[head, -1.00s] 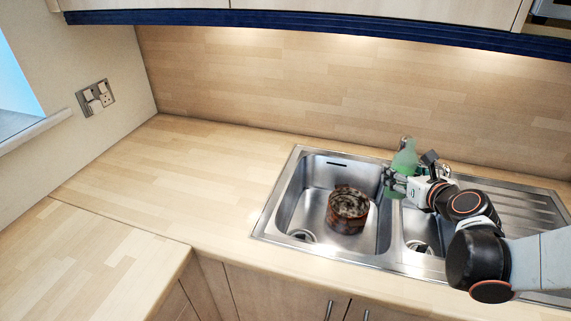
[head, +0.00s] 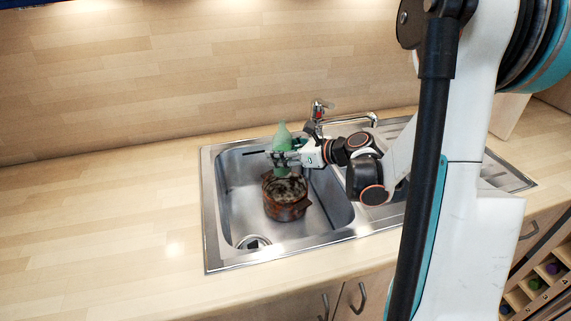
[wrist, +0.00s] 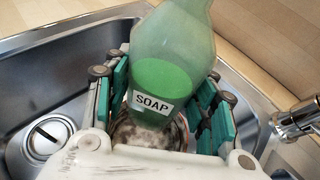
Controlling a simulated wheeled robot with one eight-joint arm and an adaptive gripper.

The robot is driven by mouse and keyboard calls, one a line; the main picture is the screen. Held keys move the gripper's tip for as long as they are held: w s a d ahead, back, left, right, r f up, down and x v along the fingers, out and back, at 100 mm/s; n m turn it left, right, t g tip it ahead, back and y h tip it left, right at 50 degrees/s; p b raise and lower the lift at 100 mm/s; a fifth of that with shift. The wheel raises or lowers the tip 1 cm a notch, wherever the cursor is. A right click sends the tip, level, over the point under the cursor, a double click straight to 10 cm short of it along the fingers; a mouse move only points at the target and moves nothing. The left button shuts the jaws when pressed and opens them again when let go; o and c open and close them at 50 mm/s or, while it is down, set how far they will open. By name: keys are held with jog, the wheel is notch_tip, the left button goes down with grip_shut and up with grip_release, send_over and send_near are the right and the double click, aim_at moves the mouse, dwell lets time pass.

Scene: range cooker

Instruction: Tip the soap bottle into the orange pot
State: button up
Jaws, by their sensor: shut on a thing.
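The soap bottle (head: 283,139) is translucent green, with a "SOAP" label that shows in the wrist view (wrist: 153,103). My gripper (head: 283,158) is shut on it, with teal finger pads on both sides, and holds it roughly upright. The orange pot (head: 287,206) is rusty brown-orange, with a dark, mottled inside, and sits in the left sink basin. The bottle is above the pot's back part in the head view. In the wrist view the pot (wrist: 181,128) shows behind and below the bottle, mostly hidden by it and my gripper.
The steel sink basin (head: 233,203) surrounds the pot, with a drain (head: 252,242) at its front left. A tap (head: 345,121) stands behind the sink, right of the bottle. The wooden worktop (head: 100,230) on the left is clear.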

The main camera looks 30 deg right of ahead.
aim_at(288, 173)
jog(key=shift+s+d+f, duration=0.15)
jog(key=shift+d+f, duration=0.25)
jog(key=shift+d, duration=0.15)
jog(key=shift+s+d+f+g+p, duration=0.2)
jog(key=shift+s+g+p, duration=0.35)
jog(key=shift+p, duration=0.25)
jog(key=s+f+g+p, duration=0.1)
jog(key=s+f+g+h+p, duration=0.1)
jog(key=g+p, duration=0.1)
jog(key=shift+s+d+f+h, duration=0.25)
jog(key=shift+d+f+h, duration=0.05)
jog(key=shift+d+f, duration=0.1)
jog(key=shift+s+g+p, duration=0.2)
jog(key=shift+g+p, duration=0.15)
jog(key=shift+p, duration=0.1)
jog(key=shift+s+d+f, duration=0.1)
jog(key=shift+f, duration=0.1)
jog(key=shift+s+d+f+m+g+h+p, duration=0.1)
jog(key=shift+s+d+m+g+h+p, duration=0.15)
jog(key=shift+s+g, duration=0.3)
jog(key=shift+s+f+m+g+h+p, duration=0.1)
jog(key=shift+s+m+g+h+p, duration=0.2)
jog(key=shift+g, duration=0.35)
jog(key=shift+s+d+f+g, duration=0.1)
jog(key=shift+s+g, duration=0.1)
jog(key=shift+g, duration=0.1)
jog(key=shift+s+d+f+g+h, duration=0.15)
jog(key=shift+s+g+h, duration=0.15)
jog(key=shift+g, duration=0.2)
dwell(0.8)
